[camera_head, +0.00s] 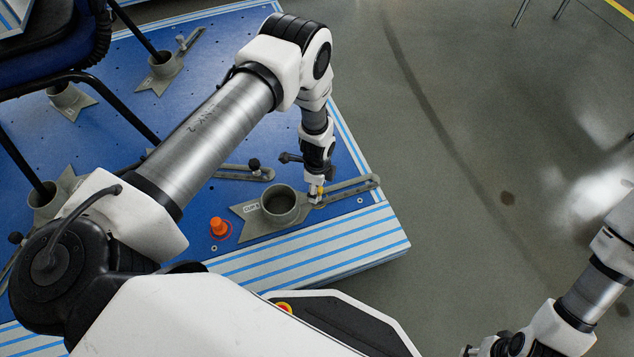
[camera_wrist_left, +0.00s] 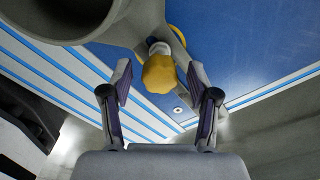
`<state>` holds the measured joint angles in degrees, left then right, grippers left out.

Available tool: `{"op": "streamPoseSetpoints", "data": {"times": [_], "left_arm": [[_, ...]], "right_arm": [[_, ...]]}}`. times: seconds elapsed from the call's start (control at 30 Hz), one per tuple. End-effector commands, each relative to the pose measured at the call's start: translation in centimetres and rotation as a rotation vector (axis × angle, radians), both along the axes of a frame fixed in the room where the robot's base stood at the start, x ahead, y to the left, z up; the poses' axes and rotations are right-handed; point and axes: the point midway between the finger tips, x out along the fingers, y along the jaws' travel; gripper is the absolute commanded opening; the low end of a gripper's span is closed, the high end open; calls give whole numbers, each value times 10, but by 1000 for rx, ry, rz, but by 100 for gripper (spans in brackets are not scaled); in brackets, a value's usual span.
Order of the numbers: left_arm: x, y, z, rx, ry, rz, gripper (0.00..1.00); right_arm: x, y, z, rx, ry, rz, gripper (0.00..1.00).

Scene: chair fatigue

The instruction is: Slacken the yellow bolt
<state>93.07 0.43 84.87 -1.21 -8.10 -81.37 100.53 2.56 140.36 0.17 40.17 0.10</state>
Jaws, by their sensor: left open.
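The yellow bolt (camera_wrist_left: 159,74) shows in the left wrist view, with a knobbly yellow head and a pale collar beside the grey clamp's cup. The head view shows a little of the bolt (camera_head: 321,190) under my left gripper (camera_head: 315,188). In the wrist view my left gripper (camera_wrist_left: 159,82) is open, one finger on each side of the bolt head with visible gaps. The grey clamp (camera_head: 265,222) has a round cup and a slotted arm, and sits at the platform's corner. My right gripper (camera_head: 482,350) is partly cut off at the bottom right.
The blue platform (camera_head: 235,52) has striped edges. More grey clamps, such as one at the back (camera_head: 165,68), and black chair legs (camera_head: 115,105) are on the left. Grey floor (camera_head: 450,130) lies clear to the right.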

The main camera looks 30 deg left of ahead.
Motion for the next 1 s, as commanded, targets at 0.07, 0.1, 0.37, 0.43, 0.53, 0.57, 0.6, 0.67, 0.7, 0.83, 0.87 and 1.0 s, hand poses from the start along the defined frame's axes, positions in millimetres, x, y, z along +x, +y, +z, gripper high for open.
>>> {"op": "streamPoseSetpoints", "data": {"times": [0.07,0.1,0.37,0.43,0.53,0.57,0.6,0.67,0.7,0.83,0.87,1.0], "left_arm": [[0,0,0,0,0,2,60],[0,0,0,0,0,2,53],[0,0,0,0,0,4,26],[0,0,0,0,0,27,26],[0,0,1,1,0,115,26],[0,0,0,1,0,126,26],[0,0,0,1,0,128,26],[0,0,0,1,0,127,26],[0,0,0,1,0,126,26],[0,0,1,1,1,196,26],[0,0,1,1,1,223,26],[0,0,0,0,0,247,26]], "right_arm": [[0,0,0,0,0,0,40],[0,0,0,0,0,0,40],[0,0,0,0,0,0,40],[0,0,1,0,0,0,40],[0,0,2,0,0,0,40],[0,0,2,0,0,0,40],[0,0,2,0,0,0,40],[0,0,2,0,0,0,40],[0,0,2,0,0,0,40],[0,0,3,0,0,0,40],[0,0,3,0,0,0,40],[0,0,3,0,0,0,40]]}}
